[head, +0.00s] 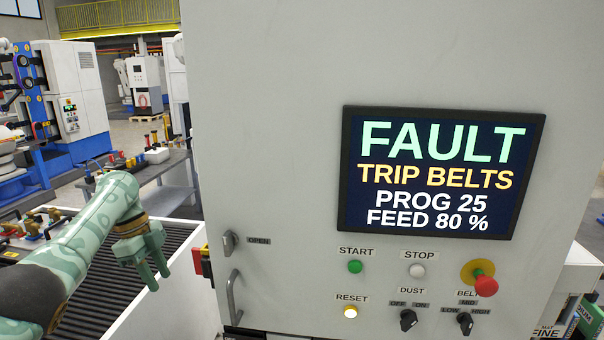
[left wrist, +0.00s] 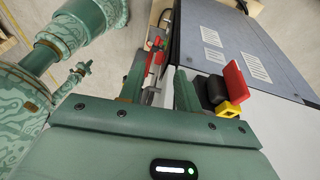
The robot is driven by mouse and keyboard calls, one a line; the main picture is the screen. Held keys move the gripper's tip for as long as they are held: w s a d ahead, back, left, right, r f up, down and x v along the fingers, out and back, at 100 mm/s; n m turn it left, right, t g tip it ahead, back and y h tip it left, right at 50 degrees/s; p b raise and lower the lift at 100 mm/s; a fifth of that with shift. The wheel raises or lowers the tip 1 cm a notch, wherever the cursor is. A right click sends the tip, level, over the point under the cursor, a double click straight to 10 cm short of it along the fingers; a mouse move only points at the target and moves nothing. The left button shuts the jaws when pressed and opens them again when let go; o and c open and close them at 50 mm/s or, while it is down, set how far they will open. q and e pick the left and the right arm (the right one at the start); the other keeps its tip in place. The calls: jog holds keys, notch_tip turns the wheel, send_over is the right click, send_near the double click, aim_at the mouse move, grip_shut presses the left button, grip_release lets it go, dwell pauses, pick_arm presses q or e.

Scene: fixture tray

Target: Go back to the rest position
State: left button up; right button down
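My left gripper (head: 159,282) hangs fingers-down at the left of the head view, left of the grey machine cabinet (head: 270,120). It is apart from the cabinet's door handle (head: 234,297). In the left wrist view the two fingers of the left gripper (left wrist: 163,80) stand apart with nothing held between them. My right gripper is in neither view.
The cabinet fills the middle and right, with a screen (head: 440,172) reading FAULT, TRIP BELTS, and buttons and knobs below. A red switch (head: 207,264) juts from its left side; a red lever (left wrist: 234,82) shows near the fingers. A roller conveyor (head: 112,290) lies beneath the left arm.

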pick_arm(q)
jog(key=s+d+f+n+t+y, duration=0.1)
jog(key=s+d+f, duration=0.1)
jog(key=s+f, duration=0.45)
jog(key=s+d+f+n+t+y, duration=0.1)
jog(key=s+d+f+n+y, duration=0.15)
jog(key=f, duration=0.65)
jog(key=s+d+f+n+t+y, duration=0.1)
jog(key=s+d+f, duration=0.2)
jog(key=s+f, duration=0.3)
jog(key=s+a+r+n+t+y, duration=0.2)
jog(key=s+a+r+n+t, duration=0.15)
jog(key=s, duration=0.65)
jog(key=s+a+r+n+t+y, duration=0.15)
jog(key=s+r+n, duration=0.3)
jog(key=s, duration=0.45)
jog(key=s+d+f+g+h+b, duration=0.2)
jog(key=f+b, duration=0.3)
jog(key=f, duration=1.4)
jog(key=s+d+f+g+h+b, duration=0.15)
jog(key=f+b, duration=0.35)
jog(key=f, duration=1.4)
jog(key=s+f+n+g+h+b, duration=0.1)
jog(key=s+f+b, duration=0.7)
jog(key=s+f, duration=1.2)
notch_tip(320, 180, down, 2)
jog(key=shift+d+f+n+g, duration=0.15)
jog(key=shift+d+n+g, duration=0.15)
jog(key=shift+n+g, duration=0.55)
